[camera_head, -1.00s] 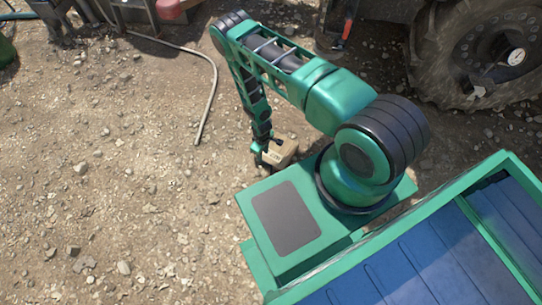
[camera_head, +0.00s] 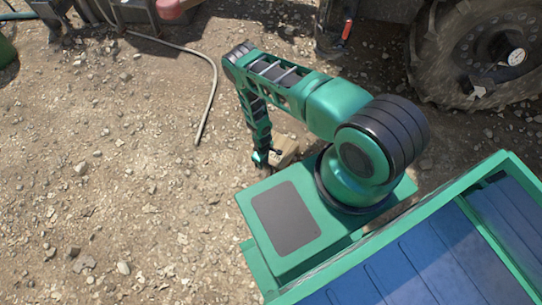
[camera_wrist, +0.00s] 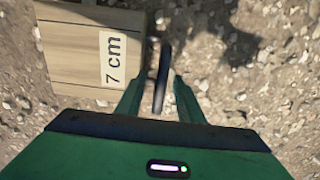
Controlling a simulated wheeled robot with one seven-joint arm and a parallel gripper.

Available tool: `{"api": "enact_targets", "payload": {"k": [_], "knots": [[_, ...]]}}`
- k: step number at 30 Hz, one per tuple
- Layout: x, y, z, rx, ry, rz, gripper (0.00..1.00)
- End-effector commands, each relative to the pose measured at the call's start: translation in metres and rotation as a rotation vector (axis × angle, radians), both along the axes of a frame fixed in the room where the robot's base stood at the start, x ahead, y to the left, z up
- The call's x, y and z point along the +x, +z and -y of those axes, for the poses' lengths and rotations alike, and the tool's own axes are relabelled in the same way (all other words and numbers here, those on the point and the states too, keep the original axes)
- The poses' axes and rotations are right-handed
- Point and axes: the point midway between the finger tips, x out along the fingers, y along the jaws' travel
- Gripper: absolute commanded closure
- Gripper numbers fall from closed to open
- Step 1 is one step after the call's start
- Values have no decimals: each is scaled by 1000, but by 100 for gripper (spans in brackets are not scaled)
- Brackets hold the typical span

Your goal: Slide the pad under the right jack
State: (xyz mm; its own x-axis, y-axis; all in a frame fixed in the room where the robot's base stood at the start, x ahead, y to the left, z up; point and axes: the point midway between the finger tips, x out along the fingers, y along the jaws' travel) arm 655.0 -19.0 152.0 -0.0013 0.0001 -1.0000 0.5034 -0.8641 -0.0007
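The pad, a light wooden block (camera_head: 286,148), lies on the gravel beside my gripper (camera_head: 262,160) in the head view. In the wrist view the wooden block (camera_wrist: 75,50) fills the upper left and bears a "7 cm" label. A thin dark loop (camera_wrist: 162,70), which looks like its handle, stands between my fingertips. My gripper (camera_wrist: 160,88) is open around the loop, with a gap visible on both sides. A dark upright with an orange-red lever (camera_head: 346,30), probably the right jack, stands at the top centre; its foot is partly in shadow.
A large tyre (camera_head: 480,60) with a round white gauge stands at upper right. A hose (camera_head: 212,95) lies on the gravel at upper left, near dark machine parts and a red rounded piece (camera_head: 172,8). Open gravel lies between the pad and the lever.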

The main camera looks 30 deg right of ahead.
Motion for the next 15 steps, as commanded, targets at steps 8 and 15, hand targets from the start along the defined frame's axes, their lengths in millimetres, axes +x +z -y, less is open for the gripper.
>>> {"api": "enact_targets", "payload": {"k": [8, 15], "knots": [[0, 0, 0, 0, 0, 0, 80], [2, 1, 1, -3, 1, 3, 100]]}}
